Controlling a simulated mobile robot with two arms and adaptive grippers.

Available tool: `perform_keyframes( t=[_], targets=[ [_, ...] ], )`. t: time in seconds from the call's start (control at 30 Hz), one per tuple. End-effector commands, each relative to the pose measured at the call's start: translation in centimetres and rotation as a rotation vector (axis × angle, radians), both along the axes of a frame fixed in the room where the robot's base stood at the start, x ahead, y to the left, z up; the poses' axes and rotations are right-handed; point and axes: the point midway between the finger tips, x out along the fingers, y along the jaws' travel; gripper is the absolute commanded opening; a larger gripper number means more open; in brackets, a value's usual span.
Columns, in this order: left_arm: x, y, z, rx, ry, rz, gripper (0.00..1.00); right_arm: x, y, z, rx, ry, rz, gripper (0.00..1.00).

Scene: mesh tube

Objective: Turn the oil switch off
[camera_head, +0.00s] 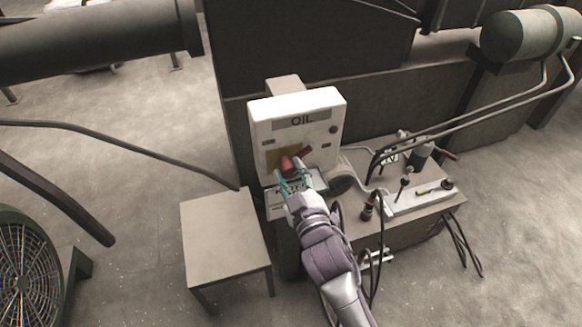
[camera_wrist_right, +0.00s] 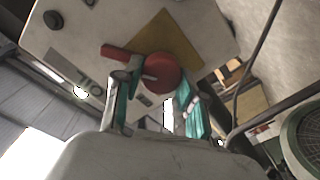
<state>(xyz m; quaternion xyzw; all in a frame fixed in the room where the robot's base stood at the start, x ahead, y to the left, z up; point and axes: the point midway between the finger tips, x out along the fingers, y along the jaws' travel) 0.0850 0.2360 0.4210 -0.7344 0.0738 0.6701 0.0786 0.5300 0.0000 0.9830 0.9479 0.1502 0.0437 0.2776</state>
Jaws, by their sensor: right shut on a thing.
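The oil switch (camera_head: 287,163) is a red knob with a handle bar on the front of a white box (camera_head: 328,146) labelled OIL. In the head view the handle end points up and to the right. My right gripper (camera_head: 293,181), with teal finger pads, is at the switch, shut on it. In the right wrist view the round red knob (camera_wrist_right: 162,73) lies between the fingers of the right gripper (camera_wrist_right: 154,92), and the handle sticks out past the left finger. The fingers partly hide the switch. My left gripper is not in view.
A small bare table (camera_head: 222,228) stands left of the box. To the right, a bench (camera_head: 425,208) holds tools, bottles and cables. Pipes run from a tank (camera_head: 520,34) at the upper right. A round fan (camera_head: 22,265) stands at the lower left.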

Motion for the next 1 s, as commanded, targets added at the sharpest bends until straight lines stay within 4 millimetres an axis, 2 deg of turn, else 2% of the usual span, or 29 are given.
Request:
perform_keyframes(
  t=[0.3, 0.7, 1.0],
  targets=[
    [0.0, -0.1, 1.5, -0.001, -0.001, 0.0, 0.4, 0.0, 0.1, 0.1, -0.286, -0.093, 0.002, 0.06],
    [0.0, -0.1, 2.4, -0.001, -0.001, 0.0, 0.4, -0.1, 0.2, -0.1, -0.641, -0.209, 0.002, 0.06],
    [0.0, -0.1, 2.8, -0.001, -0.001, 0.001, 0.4, -0.1, 0.2, -0.2, -0.843, -0.276, 0.002, 0.06]
  ],
)
